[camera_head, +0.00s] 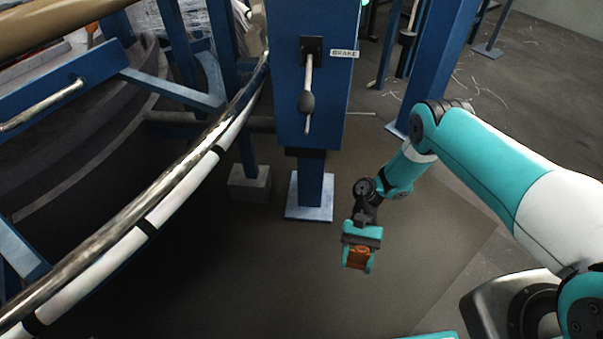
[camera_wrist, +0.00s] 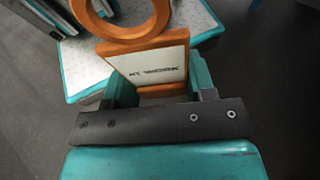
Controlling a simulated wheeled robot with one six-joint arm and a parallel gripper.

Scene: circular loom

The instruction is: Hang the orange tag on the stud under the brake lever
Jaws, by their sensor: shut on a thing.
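The orange tag (camera_wrist: 150,63) has a white label reading "AT WORK" and an orange ring at its top end, in the wrist view. My gripper (camera_wrist: 155,92) is shut on the tag, with a finger at each side of it. In the head view my gripper (camera_head: 359,250) hangs low over the floor, with the orange tag (camera_head: 358,258) showing between its fingers. The brake lever (camera_head: 308,85) hangs from a black mount on the blue post, with a dark knob near its lower end.
The blue post (camera_head: 320,120) carries a "BRAKE" label (camera_head: 344,53) and stands on a pale base plate (camera_head: 309,210). A curved metal rail (camera_head: 150,215) runs along the left. Another blue post (camera_head: 430,70) stands behind at right. The floor around my gripper is clear.

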